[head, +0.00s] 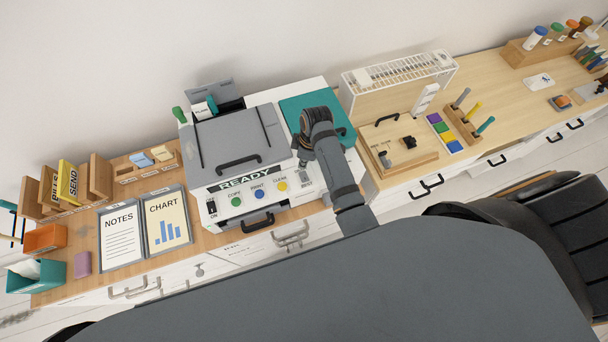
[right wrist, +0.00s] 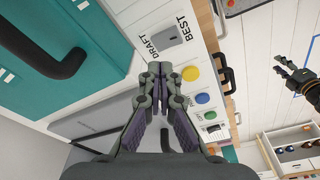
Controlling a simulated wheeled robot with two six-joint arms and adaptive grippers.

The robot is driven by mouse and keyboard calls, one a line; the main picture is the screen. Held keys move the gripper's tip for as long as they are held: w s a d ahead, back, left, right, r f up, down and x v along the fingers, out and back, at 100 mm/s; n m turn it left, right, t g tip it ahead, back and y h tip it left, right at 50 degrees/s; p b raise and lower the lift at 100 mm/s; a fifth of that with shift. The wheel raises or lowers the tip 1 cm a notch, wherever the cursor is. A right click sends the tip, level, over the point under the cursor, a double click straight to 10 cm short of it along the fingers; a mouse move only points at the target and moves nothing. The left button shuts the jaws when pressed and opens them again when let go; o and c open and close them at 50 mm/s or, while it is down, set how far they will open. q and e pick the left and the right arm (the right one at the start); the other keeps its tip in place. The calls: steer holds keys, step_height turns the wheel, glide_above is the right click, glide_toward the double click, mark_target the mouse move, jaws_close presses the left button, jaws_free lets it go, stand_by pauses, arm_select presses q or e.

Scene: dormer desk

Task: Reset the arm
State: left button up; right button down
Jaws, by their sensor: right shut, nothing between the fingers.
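My right gripper (head: 303,160) is above the right part of the copier (head: 208,163), beside the teal lid (head: 290,103). In the right wrist view its fingers (right wrist: 160,72) are together and empty, over the front panel near the DRAFT/BEST slider (right wrist: 172,38). The yellow (right wrist: 190,73), blue (right wrist: 202,98) and green buttons show beyond the fingers. My arm hides part of the teal lid in the head view. My left gripper (right wrist: 290,73) is at the right of the right wrist view, away from the copier, with its fingers apart. It does not show in the head view.
Left of the copier are NOTES (head: 121,236) and CHART (head: 167,220) boards, file holders and an orange bin (head: 44,238). To the right are a wooden board with a black handle (head: 398,146), a white rack (head: 400,72) and a pen block (head: 462,122). A dark chair stands at front right.

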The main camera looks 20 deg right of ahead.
steer(key=shift+r, duration=0.75)
steer(key=s+d+r+m+t+h, duration=0.3)
steer(key=s+d+r+m, duration=0.5)
steer(key=s+d+m, duration=0.5)
steer(key=s+f+n+g+b, duration=0.15)
steer(key=f+b, duration=0.25)
steer(key=f, duration=1.4)
steer(key=s+f+b, duration=0.3)
steer(key=f+b, duration=0.1)
steer(key=f, duration=1.4)
steer(key=s+d+f+g+b, duration=0.1)
steer(key=s+f+b, duration=0.4)
steer(key=s+f, duration=1.2)
step_height(320, 180, down, 2)
steer(key=shift+s+d+f+y, duration=0.1)
steer(key=shift+s+d+y, duration=0.05)
steer(key=shift+d+y, duration=0.15)
